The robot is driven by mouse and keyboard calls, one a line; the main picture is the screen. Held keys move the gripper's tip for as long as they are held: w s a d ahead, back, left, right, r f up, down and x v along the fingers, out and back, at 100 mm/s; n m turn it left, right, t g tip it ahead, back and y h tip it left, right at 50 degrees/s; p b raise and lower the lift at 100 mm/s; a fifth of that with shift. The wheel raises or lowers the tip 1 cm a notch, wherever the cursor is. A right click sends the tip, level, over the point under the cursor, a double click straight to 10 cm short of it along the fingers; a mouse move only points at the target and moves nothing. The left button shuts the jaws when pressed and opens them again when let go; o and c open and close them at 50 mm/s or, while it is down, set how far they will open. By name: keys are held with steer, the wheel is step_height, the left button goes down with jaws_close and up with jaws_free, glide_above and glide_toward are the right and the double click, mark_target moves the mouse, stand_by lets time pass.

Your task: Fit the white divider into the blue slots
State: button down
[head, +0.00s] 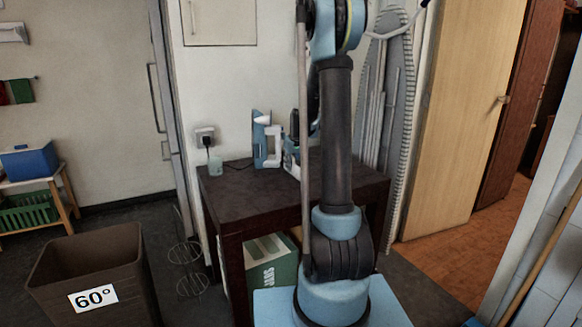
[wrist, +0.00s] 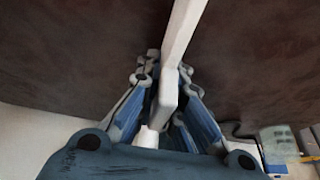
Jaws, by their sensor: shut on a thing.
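A white divider (head: 274,146) shows on the table in the head view, close beside an upright blue slotted piece (head: 258,141). My gripper (head: 291,157) is just right of them, partly hidden behind my arm. In the wrist view my gripper (wrist: 167,82) has its blue fingers closed on both sides of the white divider (wrist: 184,30), which runs up out of the frame. A light blue piece (wrist: 279,143) shows at the lower right of the wrist view; I cannot tell whether it is the slotted piece. Whether the divider touches the slots is not clear.
The dark brown table (head: 232,191) stands against the wall, its front left top clear. A wall socket (head: 205,136) with a plug and a small pale cup (head: 215,165) are at the back left. A brown bin (head: 93,275) marked 60° stands on the floor at the left.

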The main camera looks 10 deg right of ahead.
steer(key=c, duration=1.7)
jaws_free()
